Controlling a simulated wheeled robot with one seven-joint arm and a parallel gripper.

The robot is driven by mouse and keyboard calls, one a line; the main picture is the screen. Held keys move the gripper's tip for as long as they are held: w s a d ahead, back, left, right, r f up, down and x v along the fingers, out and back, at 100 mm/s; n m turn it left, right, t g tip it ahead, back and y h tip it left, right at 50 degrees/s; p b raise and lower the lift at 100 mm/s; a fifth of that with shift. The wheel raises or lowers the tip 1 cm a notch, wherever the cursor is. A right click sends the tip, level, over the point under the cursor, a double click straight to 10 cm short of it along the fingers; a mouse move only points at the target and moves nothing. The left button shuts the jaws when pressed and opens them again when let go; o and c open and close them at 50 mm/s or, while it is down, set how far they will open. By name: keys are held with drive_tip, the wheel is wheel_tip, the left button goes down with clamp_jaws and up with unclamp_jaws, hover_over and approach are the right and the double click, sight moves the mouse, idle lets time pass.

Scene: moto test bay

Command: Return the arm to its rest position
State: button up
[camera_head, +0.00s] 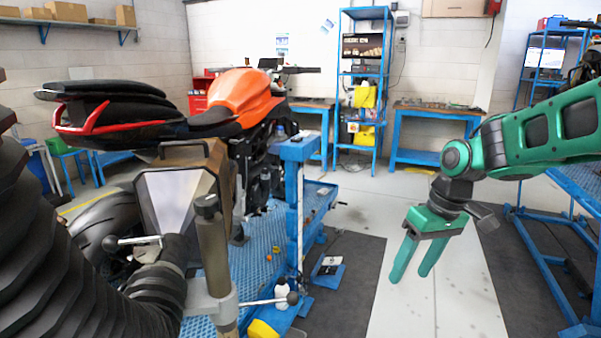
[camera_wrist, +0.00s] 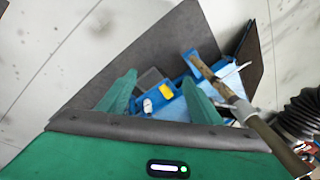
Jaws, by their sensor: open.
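My gripper (camera_head: 415,272) hangs at the end of my green arm on the right of the head view, fingers pointing down over the light floor. Its two green fingers are apart with nothing between them. In the wrist view the gripper (camera_wrist: 158,95) shows at the bottom, also with its fingers spread and empty. The gripper is clear of the motorcycle (camera_head: 240,100) and of the blue lift (camera_head: 300,190), with a gap between them in the head view.
A blue shelf rack (camera_head: 365,70) and a blue workbench (camera_head: 435,112) stand at the back wall. Another blue bench (camera_head: 575,185) is at the right, beyond my arm. A metal post (camera_head: 213,255) with handles stands in front of the motorcycle. The floor (camera_head: 440,290) below my gripper is clear.

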drive_tip(key=s+d+f+m+h, duration=0.1)
drive_tip(key=s+d+m, duration=0.4)
drive_tip(key=s+d, duration=0.3)
drive_tip(key=s+d+m+h, duration=0.1)
drive_tip(key=s+d+m, duration=0.4)
drive_tip(key=s, duration=1.1)
drive_tip(key=d, duration=0.3)
drive_tip(key=shift+s+d+f+m+g, duration=0.15)
drive_tip(key=shift+d+f+m+g, duration=0.15)
drive_tip(key=shift+d+f+m, duration=0.1)
drive_tip(key=shift+w+f+h, duration=0.2)
drive_tip(key=shift+w+h, duration=0.1)
drive_tip(key=shift+w, duration=0.35)
